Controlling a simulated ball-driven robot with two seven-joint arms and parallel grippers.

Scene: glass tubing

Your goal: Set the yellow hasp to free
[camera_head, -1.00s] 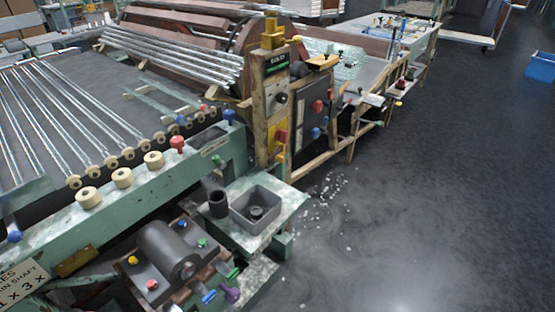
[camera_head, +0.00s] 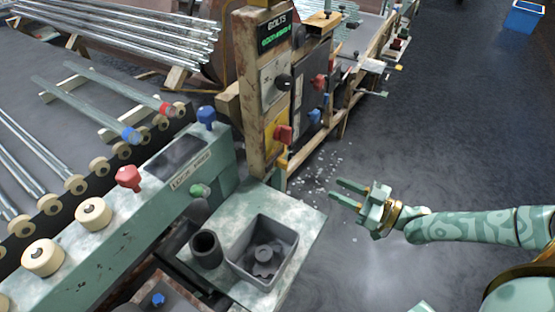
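A post (camera_head: 243,88) with a "BOLTS" label and a green display (camera_head: 275,37) stands in the upper middle of the head view. On its face is a yellow plate (camera_head: 270,144), partly covered by a red knob (camera_head: 283,133). I cannot tell whether this plate is the yellow hasp or how it is set. My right gripper (camera_head: 335,190) is open and empty, its two fingers apart and pointing left. It is to the right of and below the post, clear of it. My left gripper is not in view.
A black knob (camera_head: 284,82) sits above the yellow plate. A grey tray (camera_head: 290,240) and a dark cup (camera_head: 206,249) stand on a green ledge below the post. A conveyor with rollers (camera_head: 93,214) is at left. Floor at right is open, with scattered fragments near the post.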

